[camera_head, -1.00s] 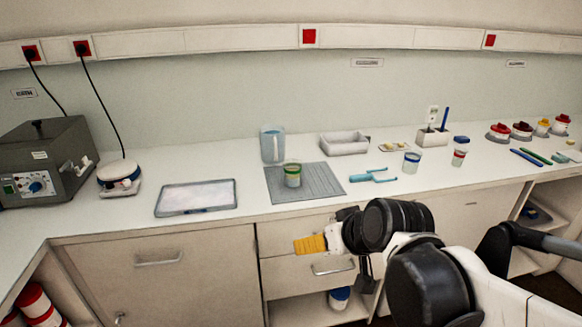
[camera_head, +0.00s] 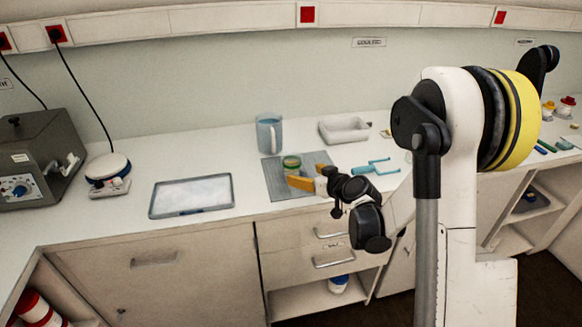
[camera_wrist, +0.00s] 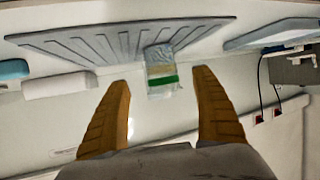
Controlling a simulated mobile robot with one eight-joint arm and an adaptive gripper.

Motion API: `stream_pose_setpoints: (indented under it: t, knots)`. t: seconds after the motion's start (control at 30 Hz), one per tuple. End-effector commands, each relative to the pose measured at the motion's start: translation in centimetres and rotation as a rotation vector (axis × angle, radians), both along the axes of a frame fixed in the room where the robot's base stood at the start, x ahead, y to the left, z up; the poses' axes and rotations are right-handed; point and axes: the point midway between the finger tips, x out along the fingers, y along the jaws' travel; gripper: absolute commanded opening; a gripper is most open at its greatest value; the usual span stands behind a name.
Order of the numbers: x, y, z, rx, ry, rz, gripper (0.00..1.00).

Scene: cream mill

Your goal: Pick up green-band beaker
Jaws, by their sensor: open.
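The green-band beaker (camera_head: 291,162) stands upright on the grey ridged mat (camera_head: 318,160). It is a small clear beaker with pale contents. My gripper (camera_head: 300,183), with orange-yellow fingers, is at the beaker's front side and hides its lower part in the head view. In the wrist view, the beaker (camera_wrist: 160,66) shows its green band in the gap between the two spread fingers of my gripper (camera_wrist: 161,78). The fingers are open, with clear space on both sides of the beaker, and hold nothing.
A blue jug (camera_head: 269,134) stands behind the mat. A white tub (camera_head: 343,129) is at the back right, and a turquoise tool (camera_head: 371,167) lies right of the mat. A shallow tray (camera_head: 191,196) lies to the left, with clear counter between it and the mat.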

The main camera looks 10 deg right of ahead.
Motion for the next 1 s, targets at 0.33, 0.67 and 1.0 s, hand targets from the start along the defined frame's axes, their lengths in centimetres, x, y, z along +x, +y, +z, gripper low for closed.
stream_pose_setpoints:
  t: [0.33,0.67,1.0]
  knots:
    - [3.8,1.3,-2.0,0.000,0.001,0.001,0.77]
    - [7.5,2.6,-3.9,0.001,0.001,0.000,0.77]
    - [7.5,2.6,-3.8,0.001,0.001,0.000,0.35]
